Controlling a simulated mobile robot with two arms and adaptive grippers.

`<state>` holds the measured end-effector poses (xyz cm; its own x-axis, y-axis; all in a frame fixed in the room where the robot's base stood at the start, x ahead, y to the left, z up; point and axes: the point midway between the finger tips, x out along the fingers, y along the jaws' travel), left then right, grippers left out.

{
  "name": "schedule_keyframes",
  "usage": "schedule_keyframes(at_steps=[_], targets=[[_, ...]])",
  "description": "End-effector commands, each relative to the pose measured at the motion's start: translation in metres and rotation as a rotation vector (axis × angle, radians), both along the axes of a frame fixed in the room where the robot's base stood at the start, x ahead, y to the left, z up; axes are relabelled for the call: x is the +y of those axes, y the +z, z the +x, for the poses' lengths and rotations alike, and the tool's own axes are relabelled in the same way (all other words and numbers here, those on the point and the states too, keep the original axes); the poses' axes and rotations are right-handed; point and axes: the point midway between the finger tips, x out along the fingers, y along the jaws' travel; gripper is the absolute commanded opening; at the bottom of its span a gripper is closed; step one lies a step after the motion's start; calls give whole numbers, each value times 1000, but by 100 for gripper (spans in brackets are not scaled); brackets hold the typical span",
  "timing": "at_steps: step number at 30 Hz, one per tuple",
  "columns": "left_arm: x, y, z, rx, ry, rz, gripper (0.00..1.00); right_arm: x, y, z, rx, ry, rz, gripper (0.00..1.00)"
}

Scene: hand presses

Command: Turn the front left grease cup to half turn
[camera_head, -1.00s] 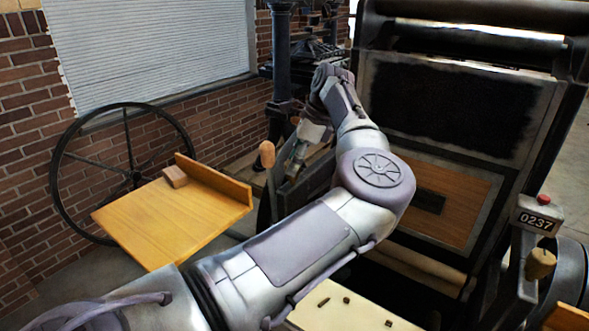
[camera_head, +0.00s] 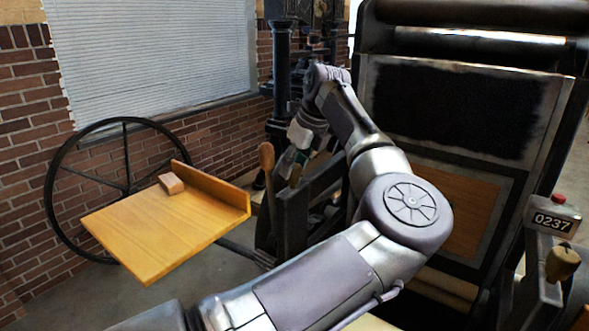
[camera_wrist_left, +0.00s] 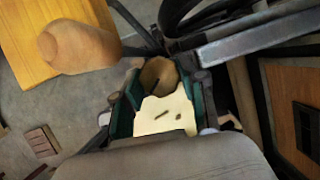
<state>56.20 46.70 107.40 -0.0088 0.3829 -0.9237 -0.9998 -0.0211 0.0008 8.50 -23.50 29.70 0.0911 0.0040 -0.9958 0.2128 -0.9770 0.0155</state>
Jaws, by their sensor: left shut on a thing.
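My left gripper (camera_head: 291,166) is at the near left side of the large press, beside a wooden handle. In the left wrist view its green-lined fingers (camera_wrist_left: 160,92) stand on both sides of a brown, rounded cap with a dark mark, which looks like the front left grease cup (camera_wrist_left: 158,72). The gripper is shut on this cap. A pale plate (camera_wrist_left: 160,118) with small dark marks shows between the fingers, nearer the wrist. My right gripper is not in view.
The wooden handle (camera_head: 267,157) stands close to the left gripper. A wooden board (camera_head: 165,230) with a small block (camera_head: 171,184) sticks out at left, before a spoked wheel (camera_head: 62,190). A counter (camera_head: 552,222) reading 0237 and a brass-coloured knob (camera_head: 562,263) are at right.

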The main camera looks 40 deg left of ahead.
Motion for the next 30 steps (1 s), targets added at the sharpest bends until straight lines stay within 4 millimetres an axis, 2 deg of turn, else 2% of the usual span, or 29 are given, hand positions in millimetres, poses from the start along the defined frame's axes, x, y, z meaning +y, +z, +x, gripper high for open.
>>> schedule_keyframes(at_steps=[14, 15, 19, 30], targets=[[0, 2, 0, -4, -15, 2, 7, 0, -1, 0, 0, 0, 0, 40], [0, 2, 0, -4, -15, 2, 45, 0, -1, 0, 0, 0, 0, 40], [0, 1, 0, -3, -14, 1, 66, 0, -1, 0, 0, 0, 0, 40], [-2, 5, 0, -2, -14, 0, 66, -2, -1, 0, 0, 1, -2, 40]])
